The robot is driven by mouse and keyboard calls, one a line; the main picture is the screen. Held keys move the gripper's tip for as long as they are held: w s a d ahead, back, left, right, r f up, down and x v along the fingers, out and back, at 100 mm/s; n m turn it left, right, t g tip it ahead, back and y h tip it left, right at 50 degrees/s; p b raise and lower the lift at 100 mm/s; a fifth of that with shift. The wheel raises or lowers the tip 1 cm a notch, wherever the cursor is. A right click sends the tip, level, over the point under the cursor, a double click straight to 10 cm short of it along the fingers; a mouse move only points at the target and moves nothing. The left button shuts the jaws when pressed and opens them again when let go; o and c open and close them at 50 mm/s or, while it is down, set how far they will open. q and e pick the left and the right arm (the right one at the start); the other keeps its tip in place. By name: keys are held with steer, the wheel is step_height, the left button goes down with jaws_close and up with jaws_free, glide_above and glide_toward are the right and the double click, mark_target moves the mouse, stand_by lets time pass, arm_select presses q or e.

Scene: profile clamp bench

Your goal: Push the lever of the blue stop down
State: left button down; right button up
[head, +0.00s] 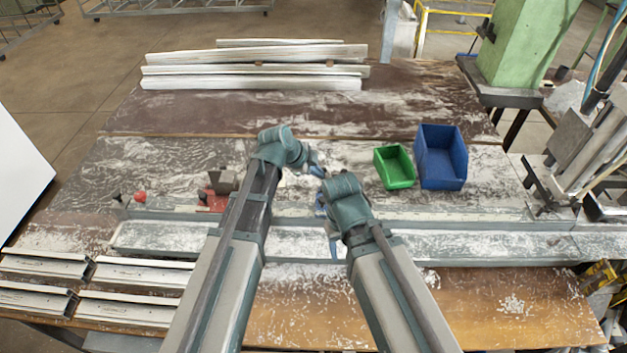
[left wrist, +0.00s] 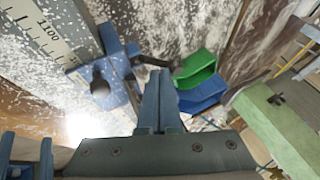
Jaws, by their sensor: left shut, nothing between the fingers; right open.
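The blue stop (left wrist: 112,78) sits by the scale rail in the left wrist view. A dark round opening or knob shows on it, and a dark lever (left wrist: 152,62) sticks out toward my fingertips. In the head view only a bit of the blue stop (head: 319,206) shows between my arms. My left gripper (head: 317,168) is shut and empty; in the left wrist view its fingertips (left wrist: 158,73) are close to the lever, contact unclear. My right gripper (head: 332,246) is open, lower and nearer me, partly hidden by its wrist.
A green bin (head: 395,167) and a blue bin (head: 441,157) stand right of my grippers. A red clamp (head: 213,201) and a red knob (head: 140,196) are at left. Pale profiles (head: 255,65) lie at the back, more (head: 130,290) at front left. A machine stands at right.

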arm_select(q)
steer(key=shift+w, duration=0.3)
steer(key=w+f+n+g+b, duration=0.1)
steer(key=w+f+g+b, duration=0.1)
steer(key=w+f+g, duration=0.1)
steer(key=shift+w+f+g, duration=0.4)
steer(key=shift+w+g, duration=0.2)
steer(key=shift+w, duration=0.6)
arm_select(e)
steer(key=shift+f, duration=1.1)
arm_select(q)
steer(key=shift+f, duration=0.1)
